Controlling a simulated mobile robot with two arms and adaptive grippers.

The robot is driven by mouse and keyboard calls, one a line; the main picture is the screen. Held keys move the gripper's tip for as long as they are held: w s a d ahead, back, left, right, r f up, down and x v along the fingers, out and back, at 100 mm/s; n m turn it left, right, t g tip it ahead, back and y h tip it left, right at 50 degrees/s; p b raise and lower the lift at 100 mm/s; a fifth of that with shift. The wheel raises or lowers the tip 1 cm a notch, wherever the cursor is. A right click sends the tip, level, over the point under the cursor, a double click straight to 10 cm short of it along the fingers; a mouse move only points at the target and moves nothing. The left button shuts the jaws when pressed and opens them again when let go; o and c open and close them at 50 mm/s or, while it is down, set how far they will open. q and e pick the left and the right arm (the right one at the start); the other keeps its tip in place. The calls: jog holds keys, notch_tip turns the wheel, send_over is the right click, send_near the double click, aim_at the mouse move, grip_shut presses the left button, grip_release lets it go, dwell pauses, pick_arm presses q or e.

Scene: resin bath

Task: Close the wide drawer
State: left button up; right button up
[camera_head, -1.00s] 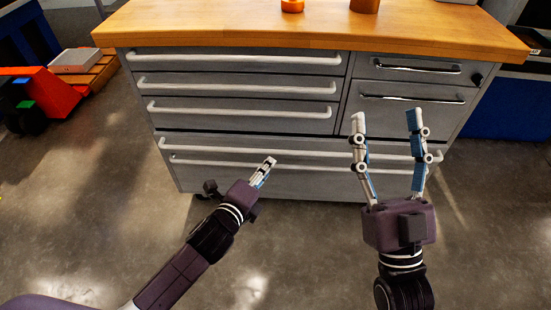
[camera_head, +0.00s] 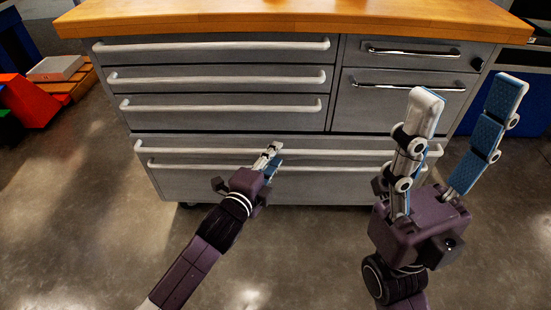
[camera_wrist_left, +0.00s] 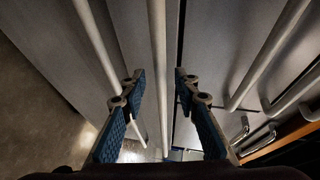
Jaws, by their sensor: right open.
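The wide drawer (camera_head: 310,141) is the grey upper one of two full-width drawers low in the cabinet, with a long pale bar handle (camera_head: 215,150). A dark gap runs along its top edge; how far it stands out is hard to tell. My left gripper (camera_head: 272,150) is at this handle, near its middle. In the left wrist view the left gripper (camera_wrist_left: 160,75) is open, its fingers on either side of a long bar handle (camera_wrist_left: 158,40); contact is unclear. My right gripper (camera_head: 467,92) is open and empty, raised in front of the cabinet's right side.
A second wide drawer (camera_head: 320,187) with its own handle lies below. Narrower drawers (camera_head: 225,119) are above, under a wooden worktop (camera_head: 290,18). A red object (camera_head: 28,98) and a pallet (camera_head: 78,82) stand on the left. The floor (camera_head: 90,210) in front is clear.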

pick_arm(q)
jog(key=shift+w+d+f, duration=0.1)
jog(key=shift+w+d, duration=0.15)
jog(key=shift+w, duration=0.25)
grip_shut()
